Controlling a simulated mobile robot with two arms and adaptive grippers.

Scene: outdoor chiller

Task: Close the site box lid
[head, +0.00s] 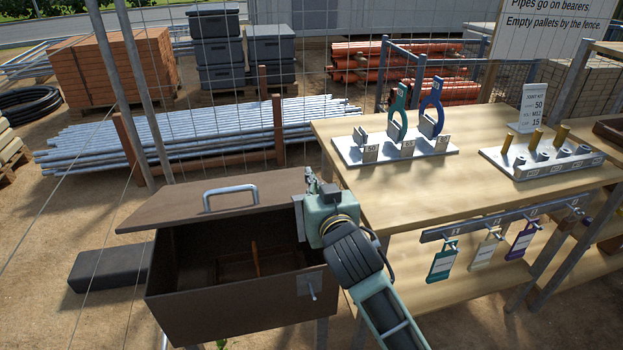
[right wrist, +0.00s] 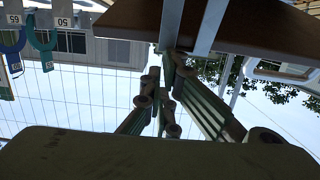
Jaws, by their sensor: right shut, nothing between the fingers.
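The site box (head: 240,318) is dark brown and stands left of the wooden bench. Its lid (head: 170,202) is raised at a slant, with a grey bar handle (head: 230,190) on top, and the dark interior shows beneath it. My right gripper (head: 312,180) is at the lid's right edge, its fingers pointing away from me and partly hidden by the wrist. In the right wrist view the shut, empty fingers (right wrist: 168,88) sit below the brown lid (right wrist: 265,22) and its metal strips; I cannot tell whether they touch it. My left gripper is not in view.
The bench (head: 405,195) stands close to the right of the box and my arm, carrying a gauge stand (head: 440,147) and a fittings block (head: 555,165). Tags hang from its front rail (head: 480,227). A dark slab (head: 95,272) lies left of the box. Wire fencing runs behind.

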